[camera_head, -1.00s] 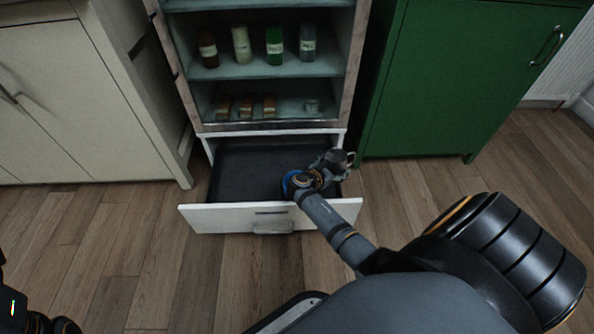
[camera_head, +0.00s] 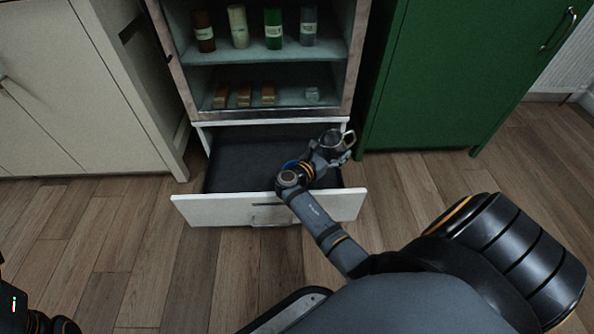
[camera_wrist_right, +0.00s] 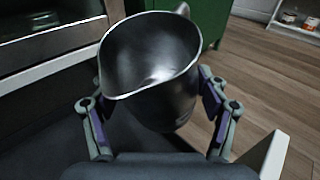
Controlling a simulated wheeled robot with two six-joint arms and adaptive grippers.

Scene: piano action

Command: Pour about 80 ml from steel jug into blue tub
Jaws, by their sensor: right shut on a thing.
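The steel jug (camera_head: 331,139) is in my right gripper (camera_head: 328,152), above the right side of the open drawer. In the right wrist view the two fingers are shut on the sides of the jug (camera_wrist_right: 150,60). Its wide mouth faces the camera, with the handle on the far side. A bright patch shows deep inside; I cannot tell the liquid level. The blue tub (camera_head: 291,163) is in the drawer, mostly hidden behind my right arm, with only a sliver of blue showing. My left gripper is not visible; only part of my left arm shows at the lower left.
The drawer (camera_head: 230,211) is pulled out below a cabinet with bottles (camera_head: 273,28) and small blocks (camera_head: 244,95) on its shelves. A cream cupboard (camera_head: 60,90) stands left, a green cupboard (camera_head: 450,80) right. The drawer's left half is bare.

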